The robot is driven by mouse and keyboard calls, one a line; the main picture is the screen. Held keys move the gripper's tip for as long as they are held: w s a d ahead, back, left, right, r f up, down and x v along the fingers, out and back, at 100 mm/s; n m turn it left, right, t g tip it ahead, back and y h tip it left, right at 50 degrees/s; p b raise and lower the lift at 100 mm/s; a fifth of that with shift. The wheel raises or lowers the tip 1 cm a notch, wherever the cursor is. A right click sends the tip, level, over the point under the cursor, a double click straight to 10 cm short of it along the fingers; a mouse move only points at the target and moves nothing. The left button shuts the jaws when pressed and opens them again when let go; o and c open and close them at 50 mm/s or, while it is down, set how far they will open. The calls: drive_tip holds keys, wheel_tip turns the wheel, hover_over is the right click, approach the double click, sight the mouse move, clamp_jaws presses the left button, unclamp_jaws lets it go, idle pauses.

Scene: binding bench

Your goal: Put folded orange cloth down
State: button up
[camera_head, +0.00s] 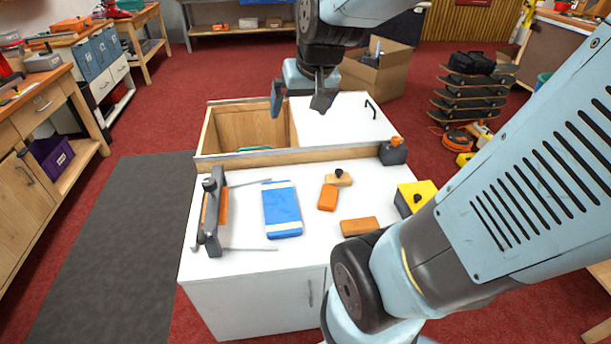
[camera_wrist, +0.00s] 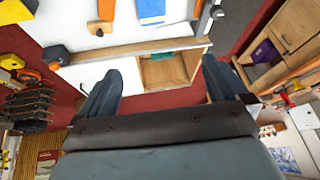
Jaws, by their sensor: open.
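My gripper (camera_head: 299,100) is open and empty, held above the back of the white bench (camera_head: 300,255). In the wrist view its two fingers (camera_wrist: 160,78) are spread wide with nothing between them. Two flat orange pieces lie on the bench top: a small bright one (camera_head: 327,198) right of the blue book (camera_head: 282,210), and a duller one (camera_head: 360,226) nearer the front. I cannot tell which, if either, is the folded cloth. The bright one also shows in the wrist view (camera_wrist: 105,10). Both are well apart from my gripper.
An open wooden compartment (camera_head: 228,131) behind a raised ledge holds something green (camera_head: 255,149). A white lid with a handle (camera_head: 345,118) is beside it. A dark press (camera_head: 212,215) stands at left, a yellow-topped box (camera_head: 418,192) and a dark block (camera_head: 393,153) at right.

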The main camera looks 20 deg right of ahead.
drive_tip(key=w+d+f+m, duration=0.2)
drive_tip(key=w+d+f, duration=0.1)
drive_tip(key=w+f, duration=0.45)
drive_tip(key=m+g+h, duration=0.2)
drive_tip(key=m+h, duration=0.1)
drive_tip(key=m, duration=0.1)
approach(329, 195)
drive_tip(key=shift+x, duration=4.25)
drive_tip(key=shift+a, duration=0.15)
drive_tip(key=c, duration=1.2)
